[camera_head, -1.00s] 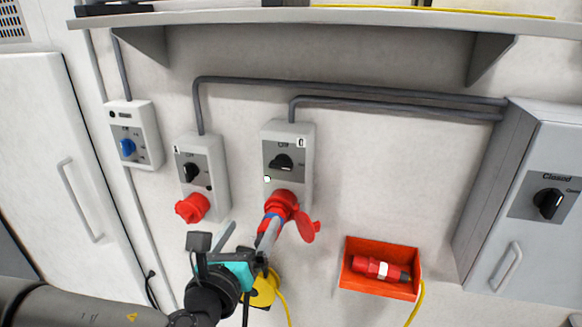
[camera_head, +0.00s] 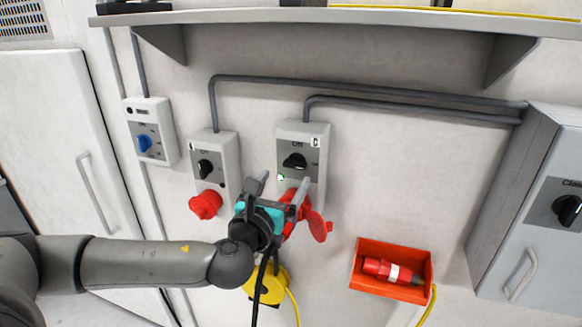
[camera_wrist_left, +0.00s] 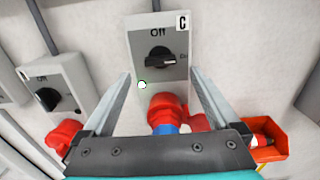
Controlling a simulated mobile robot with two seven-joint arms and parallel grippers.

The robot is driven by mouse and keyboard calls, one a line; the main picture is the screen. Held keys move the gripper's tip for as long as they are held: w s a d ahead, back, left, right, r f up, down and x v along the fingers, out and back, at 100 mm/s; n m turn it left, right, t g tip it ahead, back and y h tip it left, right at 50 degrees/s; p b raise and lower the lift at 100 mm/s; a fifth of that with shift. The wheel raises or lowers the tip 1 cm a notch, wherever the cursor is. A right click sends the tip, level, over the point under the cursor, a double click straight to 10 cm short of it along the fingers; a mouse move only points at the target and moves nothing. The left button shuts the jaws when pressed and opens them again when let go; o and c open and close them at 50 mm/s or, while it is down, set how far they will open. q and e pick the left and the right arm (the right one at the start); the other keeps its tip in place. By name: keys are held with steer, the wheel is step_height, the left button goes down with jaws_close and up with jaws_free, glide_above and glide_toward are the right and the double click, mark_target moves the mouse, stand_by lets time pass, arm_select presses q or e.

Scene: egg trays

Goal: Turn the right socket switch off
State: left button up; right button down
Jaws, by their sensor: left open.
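The right socket box (camera_head: 318,150) is grey, with a dark panel and a black rotary switch (camera_head: 294,160). In the left wrist view the switch (camera_wrist_left: 160,61) has its handle lying sideways, pointing right towards the "On" mark; "Off" is at the top. A red plug (camera_wrist_left: 165,108) sits in the socket underneath. My left gripper (camera_head: 281,181) is open and empty, below and in front of the switch. In the wrist view its fingers stand either side of the lower box, apart from the switch. My right gripper is out of view.
The left socket box (camera_head: 228,155) with its own black switch stands beside it, and a blue-knob box (camera_head: 165,120) further left. A red flap (camera_head: 319,224) sticks out right of the plug. An orange bin (camera_head: 362,275) is lower right. A shelf (camera_head: 330,16) overhangs above.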

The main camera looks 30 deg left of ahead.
mark_target(293, 167)
arm_select(q)
steer(key=shift+p+x, duration=0.4)
steer(key=shift+x, duration=2.35)
steer(key=c, duration=1.4)
